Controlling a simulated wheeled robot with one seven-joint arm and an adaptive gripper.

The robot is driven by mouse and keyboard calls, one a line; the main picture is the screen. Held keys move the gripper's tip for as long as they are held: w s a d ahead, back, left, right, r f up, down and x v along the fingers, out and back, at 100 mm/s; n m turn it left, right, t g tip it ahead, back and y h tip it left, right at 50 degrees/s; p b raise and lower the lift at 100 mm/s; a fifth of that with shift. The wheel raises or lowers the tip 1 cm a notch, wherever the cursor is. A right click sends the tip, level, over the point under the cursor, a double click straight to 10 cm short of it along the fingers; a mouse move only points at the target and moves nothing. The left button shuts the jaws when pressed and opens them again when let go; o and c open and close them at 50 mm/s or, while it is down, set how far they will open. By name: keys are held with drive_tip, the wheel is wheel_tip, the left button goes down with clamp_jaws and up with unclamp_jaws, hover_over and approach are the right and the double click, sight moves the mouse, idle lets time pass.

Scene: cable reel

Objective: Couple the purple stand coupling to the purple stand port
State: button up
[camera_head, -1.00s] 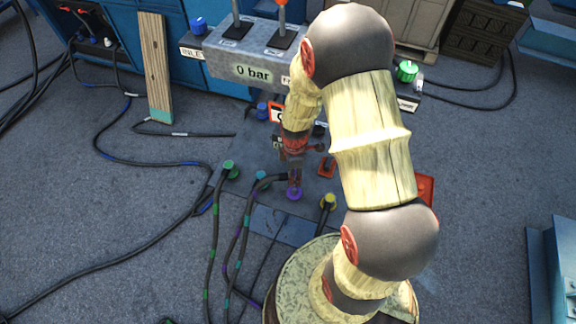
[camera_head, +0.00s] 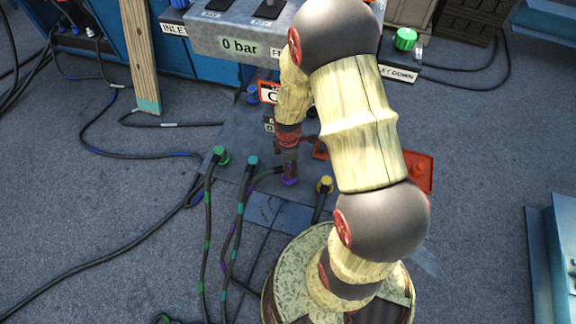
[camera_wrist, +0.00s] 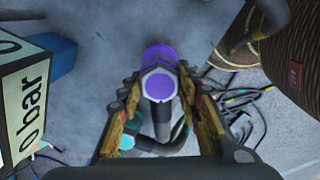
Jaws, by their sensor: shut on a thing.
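The purple stand coupling (camera_wrist: 157,84) shows in the wrist view as a hexagonal purple body between my two fingers, with a dark hose running from it. My gripper (camera_wrist: 160,112) is shut on it. A wider purple ring (camera_wrist: 158,55) lies just beyond it; I cannot tell whether this is the port or part of the coupling, nor whether they are joined. In the head view my gripper (camera_head: 289,165) points down, with a purple spot (camera_head: 289,181) at its tip, low over the stand's plate. The purple stand port is not clearly distinguishable there.
Green (camera_head: 220,155), teal (camera_head: 253,161) and yellow (camera_head: 325,184) couplings with hoses stand close around my gripper. The grey panel reading 0 bar (camera_head: 240,47) stands behind. A red tray (camera_head: 418,172) lies right of my arm. Loose hoses cross the floor at left.

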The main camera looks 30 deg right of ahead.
drive_tip(key=shift+f, duration=0.75)
drive_tip(key=shift+f, duration=0.45)
idle(0.4)
drive_tip(key=o, duration=1.4)
wheel_tip(320, 180, up, 12)
